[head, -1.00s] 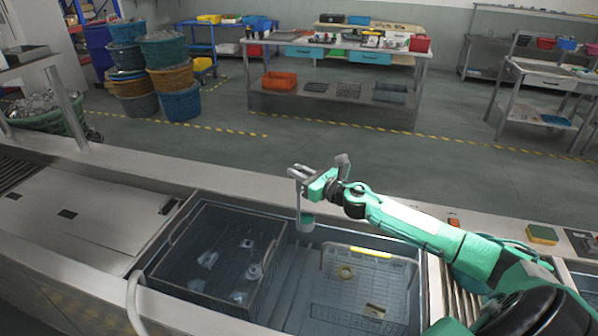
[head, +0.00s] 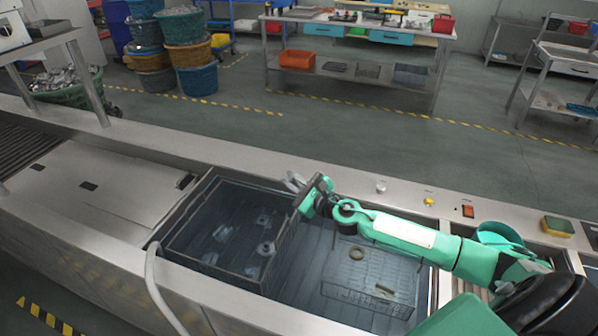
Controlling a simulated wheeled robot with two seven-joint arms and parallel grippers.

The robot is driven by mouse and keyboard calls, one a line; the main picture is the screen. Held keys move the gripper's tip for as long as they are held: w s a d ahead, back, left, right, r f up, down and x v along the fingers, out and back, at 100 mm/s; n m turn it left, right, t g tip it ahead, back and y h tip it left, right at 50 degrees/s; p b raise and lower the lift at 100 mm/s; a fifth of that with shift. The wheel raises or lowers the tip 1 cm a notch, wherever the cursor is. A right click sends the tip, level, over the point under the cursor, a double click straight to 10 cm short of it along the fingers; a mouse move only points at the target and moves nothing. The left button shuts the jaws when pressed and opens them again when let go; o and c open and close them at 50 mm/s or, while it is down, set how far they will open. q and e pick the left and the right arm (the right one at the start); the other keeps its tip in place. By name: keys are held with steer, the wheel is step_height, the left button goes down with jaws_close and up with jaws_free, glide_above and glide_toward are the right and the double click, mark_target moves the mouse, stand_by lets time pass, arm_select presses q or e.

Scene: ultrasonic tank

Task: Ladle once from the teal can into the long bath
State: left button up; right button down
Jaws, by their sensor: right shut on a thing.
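The long bath (head: 312,272) is sunk in the steel counter and holds clear-looking liquid. My right gripper (head: 294,183) is over its back side, near the back right corner of the dark wire basket (head: 215,266). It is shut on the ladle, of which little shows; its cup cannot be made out. A teal round vessel, likely the teal can (head: 499,233), stands at the right, partly hidden behind my right arm. Its contents cannot be seen. My left gripper is not in view.
The wire basket holds several clear pieces. A second, pale basket (head: 368,304) lies in the bath's right part. A yellow-green sponge (head: 557,226) and a red switch (head: 468,211) are on the back ledge.

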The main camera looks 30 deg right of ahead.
steer(key=s+a+f+n+b, duration=0.1)
steer(key=a+f+n+b, duration=0.2)
steer(key=f+n, duration=0.4)
steer(key=s+a+f+n+b, duration=0.1)
steer(key=a+f+n+b, duration=0.2)
steer(key=f+n, duration=0.4)
steer(key=shift+a+f+b, duration=0.4)
steer(key=shift+f+b, duration=0.5)
steer(key=shift+f, duration=3)
steer(key=shift+a+r, duration=0.1)
